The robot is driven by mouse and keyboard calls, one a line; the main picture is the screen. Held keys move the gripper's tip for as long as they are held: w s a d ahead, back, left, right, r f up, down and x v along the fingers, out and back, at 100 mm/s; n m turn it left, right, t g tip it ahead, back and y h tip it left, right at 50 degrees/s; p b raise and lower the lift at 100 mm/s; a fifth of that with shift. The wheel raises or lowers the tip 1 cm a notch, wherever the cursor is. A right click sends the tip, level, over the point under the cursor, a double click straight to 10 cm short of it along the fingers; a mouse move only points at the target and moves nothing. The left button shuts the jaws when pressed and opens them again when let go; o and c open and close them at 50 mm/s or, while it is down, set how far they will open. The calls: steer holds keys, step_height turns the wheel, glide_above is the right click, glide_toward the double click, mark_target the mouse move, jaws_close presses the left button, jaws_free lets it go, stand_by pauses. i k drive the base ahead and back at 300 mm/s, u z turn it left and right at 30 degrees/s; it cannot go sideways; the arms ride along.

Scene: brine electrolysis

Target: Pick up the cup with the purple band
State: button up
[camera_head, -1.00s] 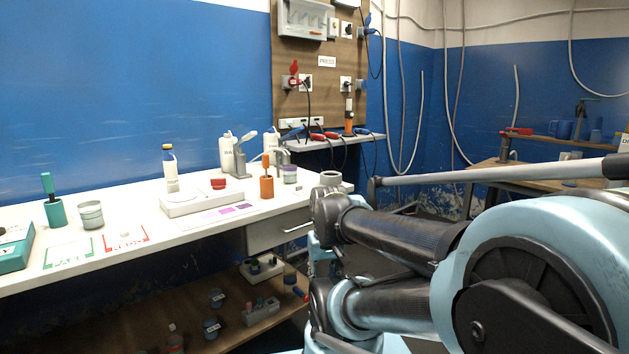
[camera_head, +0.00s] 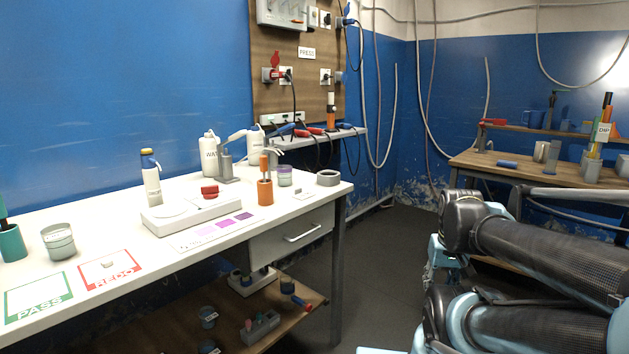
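The cup with the purple band (camera_head: 284,176) is a small pale cup standing upright on the white bench (camera_head: 330,190), near its back edge towards the right end. It stands behind and to the right of an orange holder (camera_head: 265,192) with an orange-handled tool in it. A grey ring-shaped piece (camera_head: 328,178) lies to its right. Nothing holds the cup. My folded arm fills the lower right of the view, well apart from the cup. My gripper cannot be made out in this view.
White bottles (camera_head: 210,155) and a grey stand (camera_head: 226,166) are left of the cup. A white device (camera_head: 192,214) and a colour strip card (camera_head: 213,231) lie nearer the front. A grey cup (camera_head: 58,241) stands far left. Open floor (camera_head: 386,262) lies right of the bench.

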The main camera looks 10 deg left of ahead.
mark_target(284, 173)
steer(key=z, duration=0.05)
steer(key=k, duration=1.25)
steer(key=u, duration=0.8)
steer(key=i, duration=1)
